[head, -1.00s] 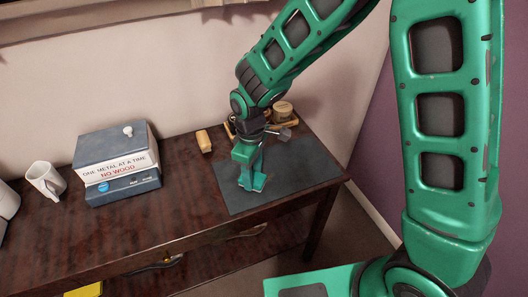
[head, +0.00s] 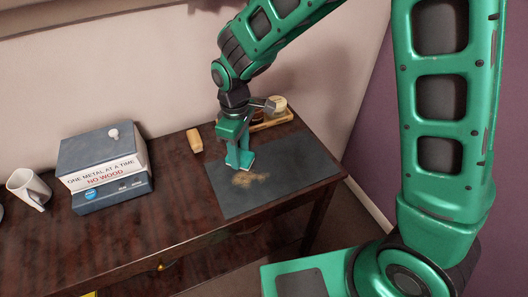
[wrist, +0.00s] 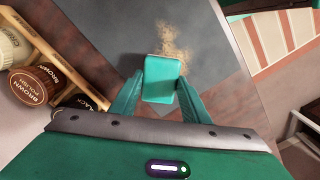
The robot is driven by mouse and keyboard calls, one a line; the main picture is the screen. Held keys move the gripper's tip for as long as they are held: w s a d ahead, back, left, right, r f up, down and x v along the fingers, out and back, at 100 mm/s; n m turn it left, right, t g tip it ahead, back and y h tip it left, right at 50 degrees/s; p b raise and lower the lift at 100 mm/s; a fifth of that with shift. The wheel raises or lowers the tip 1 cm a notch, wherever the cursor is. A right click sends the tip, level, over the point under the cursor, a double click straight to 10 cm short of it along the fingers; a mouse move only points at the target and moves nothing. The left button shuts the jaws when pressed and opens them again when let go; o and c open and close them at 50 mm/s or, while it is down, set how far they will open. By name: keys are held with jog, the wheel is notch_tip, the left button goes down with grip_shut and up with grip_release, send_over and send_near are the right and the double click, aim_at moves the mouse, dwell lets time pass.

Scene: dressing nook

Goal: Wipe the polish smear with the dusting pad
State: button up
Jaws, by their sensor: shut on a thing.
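The polish smear (head: 248,180) is a tan, patchy stain on the dark grey mat (head: 295,170) on the desk. It also shows in the wrist view (wrist: 174,38), just beyond the pad. My gripper (head: 238,155) is shut on the teal dusting pad (wrist: 163,80), with one finger on each side of it. The pad's end shows low in the head view (head: 247,164), just behind the smear and at or close to the mat. I cannot tell whether the pad touches the mat.
A wooden rack (wrist: 42,38) with polish tins (wrist: 35,84) stands behind my gripper at the desk's back edge. A tan block (head: 195,140) lies left of the mat. The mat's right side is clear.

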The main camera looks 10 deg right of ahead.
jog(key=shift+s+a+r, duration=0.1)
jog(key=shift+a+r, duration=0.05)
jog(key=shift+r, duration=2.1)
